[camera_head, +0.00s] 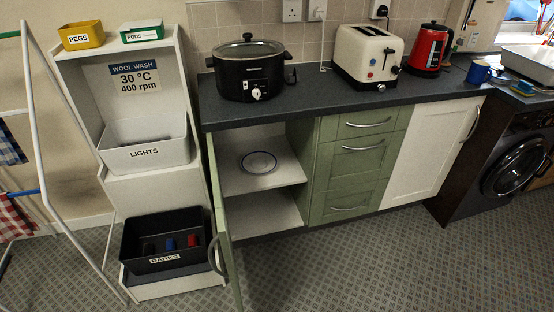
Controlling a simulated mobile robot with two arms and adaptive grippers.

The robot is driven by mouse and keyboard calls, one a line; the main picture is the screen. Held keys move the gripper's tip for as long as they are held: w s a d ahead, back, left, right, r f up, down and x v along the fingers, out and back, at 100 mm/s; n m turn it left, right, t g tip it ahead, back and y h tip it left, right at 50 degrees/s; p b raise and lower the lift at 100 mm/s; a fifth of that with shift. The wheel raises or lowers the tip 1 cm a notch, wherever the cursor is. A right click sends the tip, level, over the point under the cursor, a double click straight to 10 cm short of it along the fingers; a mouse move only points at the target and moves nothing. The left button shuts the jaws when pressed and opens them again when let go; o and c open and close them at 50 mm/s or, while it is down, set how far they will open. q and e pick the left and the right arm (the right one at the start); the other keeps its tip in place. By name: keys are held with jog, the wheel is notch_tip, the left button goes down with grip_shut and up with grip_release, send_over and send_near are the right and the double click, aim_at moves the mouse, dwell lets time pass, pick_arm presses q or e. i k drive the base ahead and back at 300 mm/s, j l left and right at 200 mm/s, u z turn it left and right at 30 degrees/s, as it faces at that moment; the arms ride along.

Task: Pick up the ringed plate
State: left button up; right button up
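The ringed plate (259,162) is white with a dark blue ring near its rim. It lies flat on the upper shelf (285,173) inside the open base cabinet, under the worktop. The green cabinet door (222,225) stands open at the left, swung out towards me. Nothing stands on or in front of the plate. Neither of my grippers is in view.
A black slow cooker (248,70), cream toaster (367,57) and red kettle (430,48) stand on the dark worktop (330,103). A white laundry unit with a LIGHTS bin (145,146) and a DARKS bin (165,240) is left. The patterned floor (380,260) in front is clear.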

aim_at(258, 162)
jog(key=i+l, duration=0.15)
jog(key=l, duration=0.2)
jog(key=i+l+u, duration=0.1)
jog(key=l, duration=0.25)
jog(key=i+l+u, duration=0.1)
jog(key=i+l, duration=0.25)
jog(key=l, duration=0.4)
jog(key=i+l+u, duration=0.1)
jog(key=l, duration=0.25)
jog(key=i, duration=0.05)
